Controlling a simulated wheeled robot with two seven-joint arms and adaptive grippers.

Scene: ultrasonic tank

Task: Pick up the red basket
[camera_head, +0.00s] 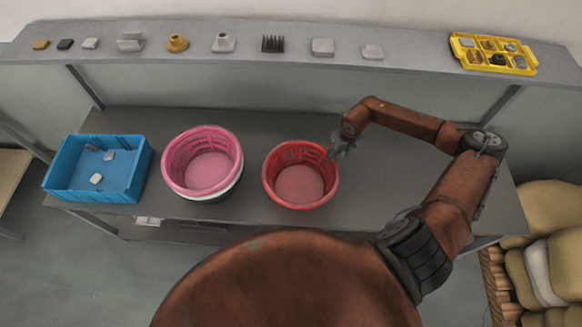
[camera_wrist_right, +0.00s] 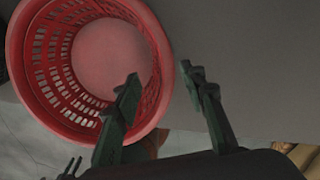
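The red basket (camera_head: 290,156) stands upright and empty on the grey work surface, right of the pink basket. It has slotted walls. My right gripper (camera_head: 338,150) is at its right back rim in the head view. In the right wrist view the red basket (camera_wrist_right: 45,70) fills the upper left. There the right gripper (camera_wrist_right: 160,74) is open, one finger overlapping the basket's inside and the other outside, with the rim between them. I cannot tell whether either finger touches the wall. My left gripper is in neither view.
A pink basket (camera_head: 173,161) sits in a white one to the left, and a blue bin (camera_head: 77,191) with small parts is farther left. A raised shelf (camera_head: 395,37) behind holds several small parts and a yellow tray (camera_head: 460,54). Sacks (camera_head: 550,208) lie at right.

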